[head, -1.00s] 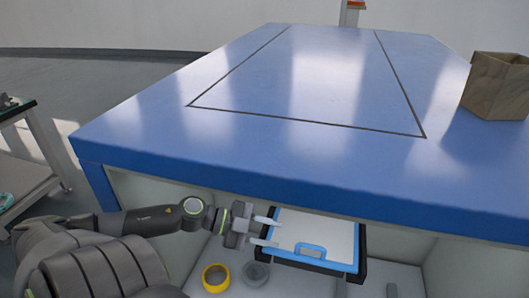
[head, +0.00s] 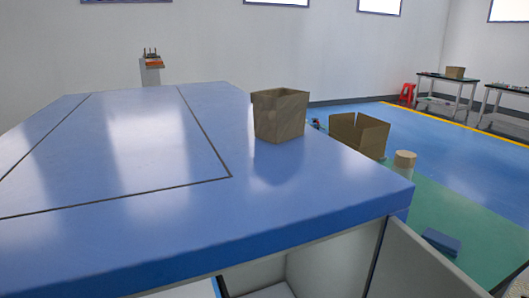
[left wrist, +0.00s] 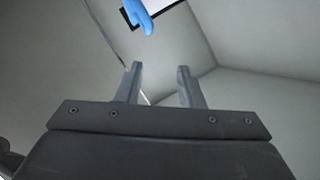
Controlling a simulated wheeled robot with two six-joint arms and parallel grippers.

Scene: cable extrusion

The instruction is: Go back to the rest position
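My left gripper (left wrist: 158,78) shows in the left wrist view with its two fingers apart and nothing between them. Beyond its fingertips is a blue handle (left wrist: 138,14) on a dark-edged tray or drawer, apart from the fingers. In the head view neither gripper shows. The blue workbench (head: 130,240) with its black outlined area fills the left and middle of that view. A bit of the blue-edged drawer (head: 217,287) shows at the bottom, under the bench top. My right gripper is in no view.
An open brown box (head: 279,118) stands on the bench near its right edge. Another open carton (head: 358,134) and a capped cylinder (head: 404,166) are beyond that edge. A grey panel (head: 420,265) stands at the lower right. Side tables (head: 450,92) stand far right.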

